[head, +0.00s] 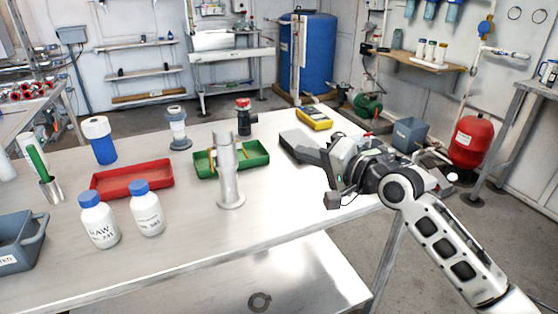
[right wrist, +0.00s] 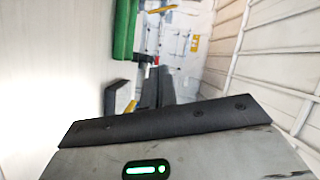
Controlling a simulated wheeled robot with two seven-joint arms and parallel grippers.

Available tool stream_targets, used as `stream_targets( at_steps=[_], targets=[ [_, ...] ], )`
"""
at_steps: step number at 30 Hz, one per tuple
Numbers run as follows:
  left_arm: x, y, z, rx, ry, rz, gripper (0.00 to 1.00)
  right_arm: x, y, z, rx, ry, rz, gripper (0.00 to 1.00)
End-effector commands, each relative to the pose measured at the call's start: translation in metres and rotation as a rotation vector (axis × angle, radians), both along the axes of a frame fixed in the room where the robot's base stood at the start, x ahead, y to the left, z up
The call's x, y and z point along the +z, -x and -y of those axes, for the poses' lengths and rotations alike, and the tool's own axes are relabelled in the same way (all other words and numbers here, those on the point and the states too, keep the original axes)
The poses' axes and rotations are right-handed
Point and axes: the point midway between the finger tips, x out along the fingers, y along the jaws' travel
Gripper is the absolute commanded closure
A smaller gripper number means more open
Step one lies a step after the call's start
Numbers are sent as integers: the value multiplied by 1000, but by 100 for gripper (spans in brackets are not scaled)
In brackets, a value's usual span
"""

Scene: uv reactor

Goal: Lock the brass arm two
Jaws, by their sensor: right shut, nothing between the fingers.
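I cannot make out a brass arm clearly in either view. A pale upright cylinder on a round foot (head: 229,180) stands on the table, in front of a green tray (head: 258,161). Thin orange-yellow pieces show at the tray, too small to identify. My right gripper (head: 302,148) is over the table's right end, right of the green tray, shut and empty. Its dark fingers also show in the right wrist view (right wrist: 158,88), with the green tray's edge (right wrist: 124,30) above them. My left gripper is not in view.
A yellow meter (head: 314,118) lies behind my right gripper. A red tray (head: 132,180), two white bottles (head: 147,214) with blue caps and a grey bin (head: 20,245) fill the table's left side. The table's front right (head: 275,215) is bare.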

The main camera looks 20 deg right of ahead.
Motion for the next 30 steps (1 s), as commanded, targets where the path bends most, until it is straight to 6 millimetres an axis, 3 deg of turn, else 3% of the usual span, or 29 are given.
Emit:
stream_targets(
  at_steps=[14, 21, 30],
  targets=[
    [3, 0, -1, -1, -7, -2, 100, -7, -86, -42, 1, 2, 0, 100],
    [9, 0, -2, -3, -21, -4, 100, -20, -76, -71, 2, 1, -3, 100],
    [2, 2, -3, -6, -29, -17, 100, -24, -74, -76, 1, 5, 0, 100]
  ],
)
